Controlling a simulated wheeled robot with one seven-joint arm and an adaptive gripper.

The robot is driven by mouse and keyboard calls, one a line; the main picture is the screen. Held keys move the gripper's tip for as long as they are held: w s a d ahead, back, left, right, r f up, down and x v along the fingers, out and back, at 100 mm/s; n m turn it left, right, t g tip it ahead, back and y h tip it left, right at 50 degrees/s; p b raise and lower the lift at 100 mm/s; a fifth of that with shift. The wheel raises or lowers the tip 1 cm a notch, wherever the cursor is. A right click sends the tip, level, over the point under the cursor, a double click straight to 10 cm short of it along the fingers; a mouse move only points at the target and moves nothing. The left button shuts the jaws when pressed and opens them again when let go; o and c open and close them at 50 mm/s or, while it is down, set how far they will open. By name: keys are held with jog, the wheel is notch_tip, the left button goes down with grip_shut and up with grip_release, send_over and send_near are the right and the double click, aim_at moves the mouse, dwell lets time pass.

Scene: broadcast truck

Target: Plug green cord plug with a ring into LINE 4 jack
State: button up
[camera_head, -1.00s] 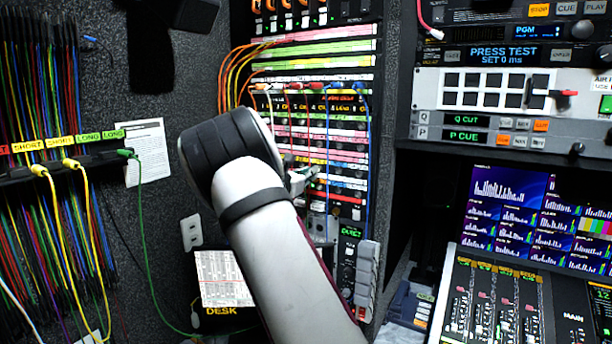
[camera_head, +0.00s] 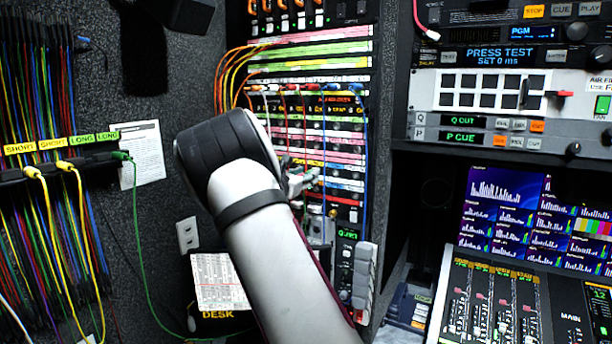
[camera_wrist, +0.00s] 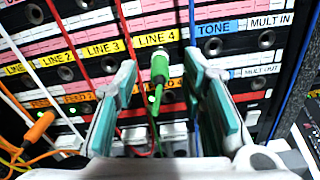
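The green plug (camera_wrist: 159,68) with a pale ring stands directly under the yellow LINE 4 label (camera_wrist: 157,38) in the wrist view. Its front end is at the panel and appears to be in the LINE 4 jack, whose hole is hidden behind it. Its green cord (camera_wrist: 155,132) hangs below, between my fingers. My gripper (camera_wrist: 160,62) is open, with one finger on each side of the plug and a visible gap to both. In the head view my gripper (camera_head: 298,183) is mostly hidden behind my arm, at the patch panel (camera_head: 340,145).
Red cords (camera_wrist: 73,45), a white cord and a blue cord run close by my fingers. An orange plug (camera_wrist: 40,126) sits at lower left. The TONE jack (camera_wrist: 213,47) is right of LINE 4. A cord rack (camera_head: 60,165) with another green plug (camera_head: 122,155) hangs at left.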

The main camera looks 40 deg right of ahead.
jog(key=v, duration=1.1)
jog(key=shift+a, duration=0.2)
jog(key=shift+s, duration=0.1)
jog(key=s+a+f+m+g+y, duration=0.1)
jog(key=s+a+m+g+y, duration=0.15)
jog(key=s+m, duration=0.4)
jog(key=s+a+f+m+g+y, duration=0.1)
jog(key=s+a+m+y, duration=0.25)
jog(key=s, duration=0.65)
jog(key=s+a+f+m+t+y+b, duration=0.1)
jog(key=s+a+m+y, duration=0.4)
jog(key=s+a, duration=0.4)
jog(key=s+a+f+m+t+y, duration=0.1)
jog(key=s+a+m+y, duration=0.3)
jog(key=a, duration=1)
jog(key=s+t+y, duration=0.1)
jog(key=s+y, duration=0.1)
jog(key=s, duration=0.2)
jog(key=shift+s+a+f+m+b, duration=0.3)
jog(key=shift+s+a+m+b, duration=0.05)
jog(key=shift+s+m+b, duration=0.05)
